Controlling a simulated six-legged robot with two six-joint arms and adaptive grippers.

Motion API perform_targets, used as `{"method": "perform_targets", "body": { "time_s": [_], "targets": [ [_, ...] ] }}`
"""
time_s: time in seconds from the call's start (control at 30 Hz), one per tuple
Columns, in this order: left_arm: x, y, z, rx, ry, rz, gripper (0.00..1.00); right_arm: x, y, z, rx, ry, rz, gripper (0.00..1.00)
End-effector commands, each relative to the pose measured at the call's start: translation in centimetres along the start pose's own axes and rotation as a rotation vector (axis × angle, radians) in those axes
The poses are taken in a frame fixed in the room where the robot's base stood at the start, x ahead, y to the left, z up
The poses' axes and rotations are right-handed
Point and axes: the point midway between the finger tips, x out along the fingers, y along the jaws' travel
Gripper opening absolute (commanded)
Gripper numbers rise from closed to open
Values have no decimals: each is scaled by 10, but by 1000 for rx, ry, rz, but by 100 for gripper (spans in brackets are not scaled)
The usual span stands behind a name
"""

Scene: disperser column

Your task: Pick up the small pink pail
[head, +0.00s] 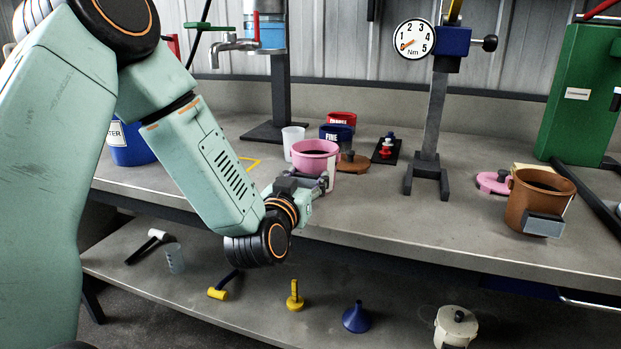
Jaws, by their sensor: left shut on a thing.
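I cannot tell whether the pail's base touches the bench. The right gripper does not show.
A white cup (293,139) stands just behind the pail on the left. A brown lid (353,162), blue pot (337,133) and red pot (342,119) are close behind right. A dial stand (431,130) and brown bucket (541,196) stand further right on the bench (420,222).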

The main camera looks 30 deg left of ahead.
Motion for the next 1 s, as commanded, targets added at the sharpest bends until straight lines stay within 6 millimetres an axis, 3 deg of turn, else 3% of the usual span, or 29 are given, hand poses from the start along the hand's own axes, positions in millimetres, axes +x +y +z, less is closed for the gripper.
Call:
{"method": "perform_targets", "body": {
  "time_s": [0.1, 0.37, 0.8, 1.0],
  "targets": [
    [0, 0, 0, 0, 0, 0, 21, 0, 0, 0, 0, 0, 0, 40],
    [0, 0, -4, 0, 1, 0, 21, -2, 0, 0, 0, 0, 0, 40],
    [0, 0, -79, -1, 3, 0, 21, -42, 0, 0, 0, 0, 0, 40],
    [0, 0, -98, 0, 1, -1, 21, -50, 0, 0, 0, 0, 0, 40]
  ]
}}
